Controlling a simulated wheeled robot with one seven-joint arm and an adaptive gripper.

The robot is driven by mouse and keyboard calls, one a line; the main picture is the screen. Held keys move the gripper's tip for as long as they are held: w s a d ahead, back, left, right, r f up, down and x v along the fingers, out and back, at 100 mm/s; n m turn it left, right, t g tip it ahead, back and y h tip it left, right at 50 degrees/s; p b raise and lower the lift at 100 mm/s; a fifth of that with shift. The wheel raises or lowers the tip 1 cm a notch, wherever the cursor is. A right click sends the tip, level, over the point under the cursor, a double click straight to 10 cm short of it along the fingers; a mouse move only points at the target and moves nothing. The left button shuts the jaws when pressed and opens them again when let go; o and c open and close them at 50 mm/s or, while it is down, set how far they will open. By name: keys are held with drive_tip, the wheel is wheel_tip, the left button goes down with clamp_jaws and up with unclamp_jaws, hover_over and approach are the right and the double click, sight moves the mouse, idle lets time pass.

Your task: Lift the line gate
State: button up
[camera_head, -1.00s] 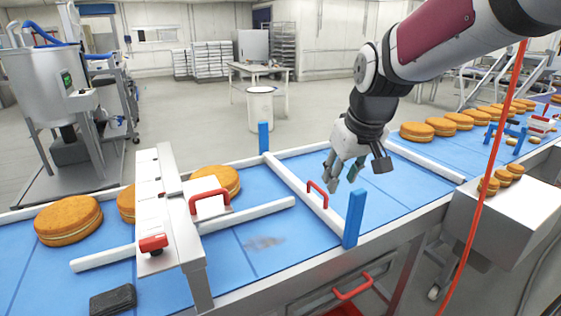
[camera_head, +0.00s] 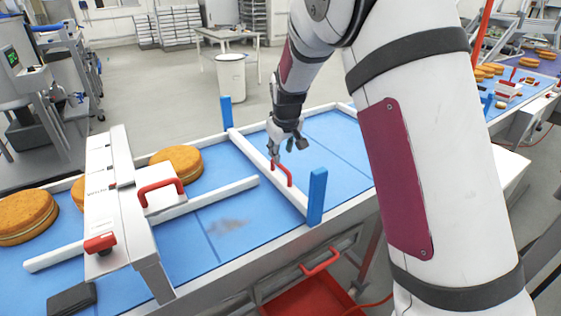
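The line gate (camera_head: 248,155) is a white bar lying low across the blue belt between two blue posts, a far post (camera_head: 226,112) and a near post (camera_head: 317,196). A red loop handle (camera_head: 289,174) stands up on the bar. My gripper (camera_head: 287,155) points down just above and beside the handle, at its far end. Its fingers look spread with nothing between them. I cannot tell whether a fingertip touches the handle.
A white frame (camera_head: 122,200) with red handles spans the belt on the left, with filled rounds (camera_head: 177,162) beside it. White guide rails (camera_head: 225,191) lie on the belt. A dark pad (camera_head: 72,299) lies front left. A red drawer (camera_head: 305,297) stands open below.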

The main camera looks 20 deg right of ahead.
sight(280, 164)
drive_tip(key=x, duration=0.6)
drive_tip(key=shift+w+f, duration=0.15)
drive_tip(key=shift+f, duration=0.25)
clamp_jaws()
